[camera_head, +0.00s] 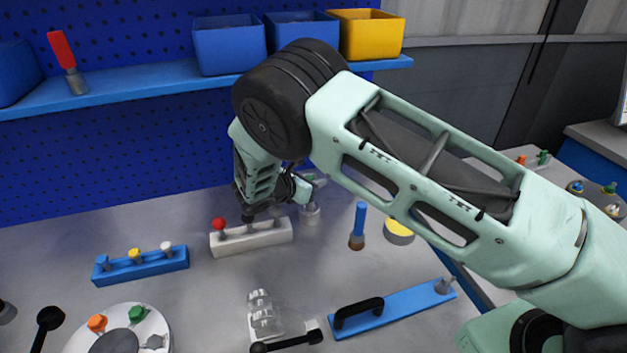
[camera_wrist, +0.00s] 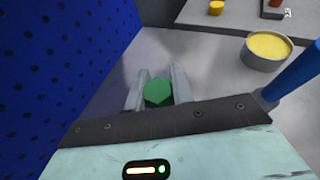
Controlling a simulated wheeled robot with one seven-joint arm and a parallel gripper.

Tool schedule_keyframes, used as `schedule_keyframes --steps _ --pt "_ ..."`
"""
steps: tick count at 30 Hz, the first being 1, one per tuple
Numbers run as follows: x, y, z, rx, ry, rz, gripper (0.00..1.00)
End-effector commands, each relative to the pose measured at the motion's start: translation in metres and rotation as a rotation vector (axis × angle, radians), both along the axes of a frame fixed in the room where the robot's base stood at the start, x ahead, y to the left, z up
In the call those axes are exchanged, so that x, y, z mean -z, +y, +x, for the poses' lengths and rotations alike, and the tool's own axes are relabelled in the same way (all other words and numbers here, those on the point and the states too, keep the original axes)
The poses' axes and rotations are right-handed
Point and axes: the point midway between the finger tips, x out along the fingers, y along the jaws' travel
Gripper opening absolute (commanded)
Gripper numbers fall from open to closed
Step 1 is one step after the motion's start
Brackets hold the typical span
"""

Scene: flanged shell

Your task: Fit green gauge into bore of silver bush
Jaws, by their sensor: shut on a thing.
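The green gauge (camera_wrist: 157,93) shows in the wrist view as a green hexagonal head between the two grey fingers of my gripper (camera_wrist: 158,84), which is shut on it. In the head view my gripper (camera_head: 303,188) is behind the white block, low over the back of the bench, with a bit of green at its fingers. A small silver piece (camera_head: 311,211) stands on the bench just below the fingers and looks like the silver bush. My gripper hides part of this spot, so I cannot tell whether the gauge is in the bore or above it.
A white block (camera_head: 262,240) with a red knob (camera_head: 219,224) stands close at the left. A blue-handled tool (camera_head: 358,226) and a yellow-topped round tin (camera_head: 399,231) stand to the right. The blue pegboard (camera_head: 130,165) rises close behind. Bench in front is partly clear.

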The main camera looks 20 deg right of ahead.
Motion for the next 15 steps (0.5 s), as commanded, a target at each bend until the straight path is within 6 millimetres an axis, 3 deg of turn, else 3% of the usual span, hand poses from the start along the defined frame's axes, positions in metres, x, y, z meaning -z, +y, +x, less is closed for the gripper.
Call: schedule_keyframes --steps 15 --pt "0.013 0.0 0.0 0.0 -0.001 0.0 0.0"
